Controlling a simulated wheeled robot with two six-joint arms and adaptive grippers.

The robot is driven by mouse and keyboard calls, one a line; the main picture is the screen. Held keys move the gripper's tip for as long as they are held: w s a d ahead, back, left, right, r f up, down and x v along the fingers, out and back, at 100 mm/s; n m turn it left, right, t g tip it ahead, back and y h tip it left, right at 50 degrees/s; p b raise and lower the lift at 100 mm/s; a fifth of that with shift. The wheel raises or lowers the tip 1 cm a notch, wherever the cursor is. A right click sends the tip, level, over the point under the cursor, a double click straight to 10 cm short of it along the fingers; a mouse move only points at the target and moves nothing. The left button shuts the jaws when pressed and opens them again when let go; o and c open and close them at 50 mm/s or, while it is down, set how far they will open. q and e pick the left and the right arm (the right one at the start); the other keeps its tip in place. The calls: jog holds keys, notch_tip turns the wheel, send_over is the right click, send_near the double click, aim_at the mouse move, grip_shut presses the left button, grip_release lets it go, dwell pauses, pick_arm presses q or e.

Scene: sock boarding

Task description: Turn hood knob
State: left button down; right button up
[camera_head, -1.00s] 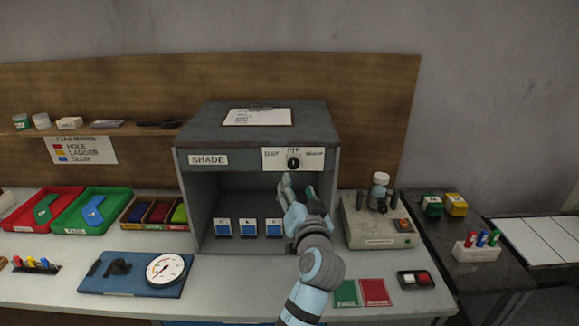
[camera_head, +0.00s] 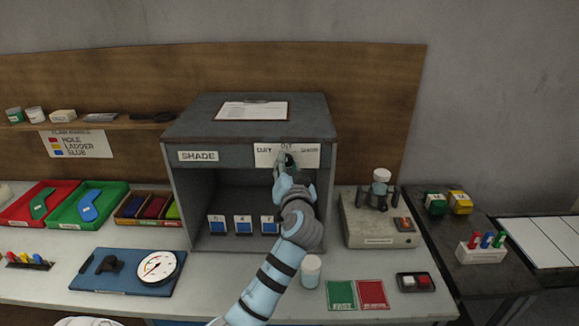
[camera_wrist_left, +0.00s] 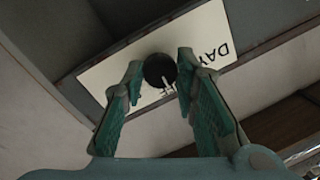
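The hood (camera_head: 250,122) is a grey box with an open front, marked SHADE, on the bench. Its black round knob (camera_wrist_left: 160,70) sits on a white label plate (camera_wrist_left: 110,77) with OFF at the top in the head view. The knob's white pointer mark faces the middle word, partly covered by my fingers. My left gripper (camera_head: 284,162) is raised at the knob (camera_head: 291,160). In the left wrist view its teal fingers (camera_wrist_left: 160,65) are open, one on each side of the knob, with narrow gaps; firm contact cannot be told. My right gripper is out of view.
Several blue-faced cards (camera_head: 243,225) stand inside the hood. A white-lidded jar (camera_head: 311,270) stands beside my forearm. Green (camera_head: 341,295) and red (camera_head: 373,294) cards lie in front. A grey device (camera_head: 378,227) stands right; a dial gauge (camera_head: 158,267) lies left.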

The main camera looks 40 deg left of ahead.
pick_arm(q)
jog(key=shift+r, duration=0.1)
jog(key=shift+n, duration=0.3)
jog(key=shift+n+b, duration=0.5)
jog(key=shift+b, duration=0.05)
jog(key=n+b, duration=0.1)
jog(key=n, duration=0.2)
jog(key=shift+h+b, duration=0.3)
jog(key=shift+h, duration=0.1)
jog(key=shift+r+n+h+b, duration=0.15)
jog(key=shift+n+b, duration=0.3)
jog(key=shift+n, duration=0.75)
jog(key=shift+r+n+h+b, duration=0.15)
jog(key=shift+n+b, duration=0.25)
jog(key=shift+n, duration=0.8)
jog(key=c, duration=1.3)
grip_release()
jog(key=shift+c, duration=0.2)
jog(key=shift+o, duration=0.5)
jog(key=shift+w+f, duration=0.15)
jog(key=shift+f, duration=0.05)
